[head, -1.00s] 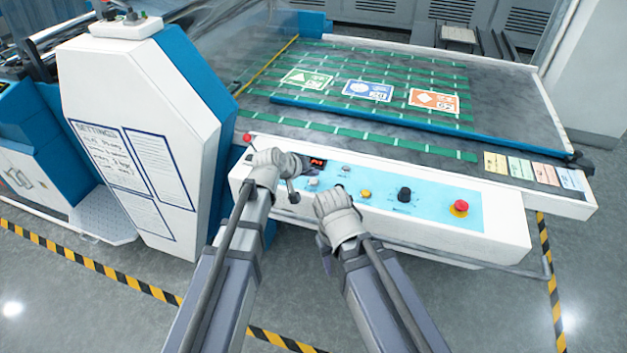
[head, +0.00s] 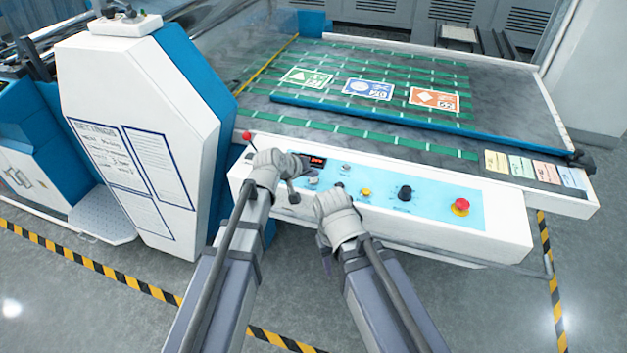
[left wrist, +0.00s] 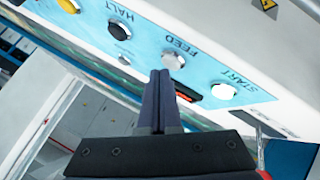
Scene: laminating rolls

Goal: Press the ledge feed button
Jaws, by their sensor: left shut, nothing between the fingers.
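The control panel (head: 435,204) is a light blue strip on the white ledge. The FEED button (left wrist: 173,61) is a round silver button with its label beside it in the left wrist view; in the head view the pale button (head: 312,182) appears to be the same one. My left gripper (left wrist: 160,75) is shut and empty, its dark fingertips just short of the FEED button in the left wrist view; contact is not visible. In the head view my left gripper (head: 306,167) is over the panel's left end. My right gripper (head: 338,200) is by the panel's front edge, its fingers hidden.
The START button (left wrist: 223,91) and HALT button (left wrist: 119,30) flank FEED. A yellow button (head: 366,192), black knob (head: 404,193) and red emergency button (head: 460,207) are farther right. A red-lit display (head: 317,161) and a red-knobbed lever (head: 247,137) are near my left gripper.

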